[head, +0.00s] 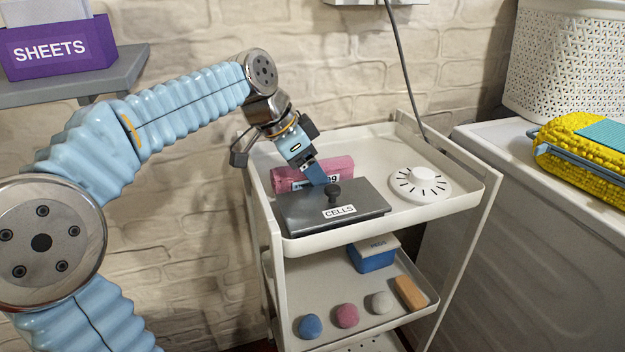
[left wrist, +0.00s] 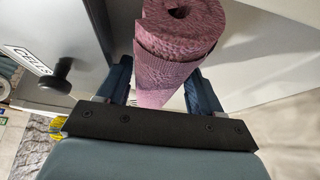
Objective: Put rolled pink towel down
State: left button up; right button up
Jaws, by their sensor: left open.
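In the head view the gripper hides part of the towel. My right gripper is not in view.
The grey CELLS box (head: 292,218) with a black knob (head: 333,190) stands close in front. A white dial (head: 420,183) sits at the tray's right, with bare tray behind it. A blue box (head: 373,260) and several small items are on the lower shelf. A brick wall (head: 350,75) stands behind.

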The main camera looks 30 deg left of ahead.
pick_arm(q)
jog(key=shift+r, duration=0.1)
jog(key=c, duration=0.9)
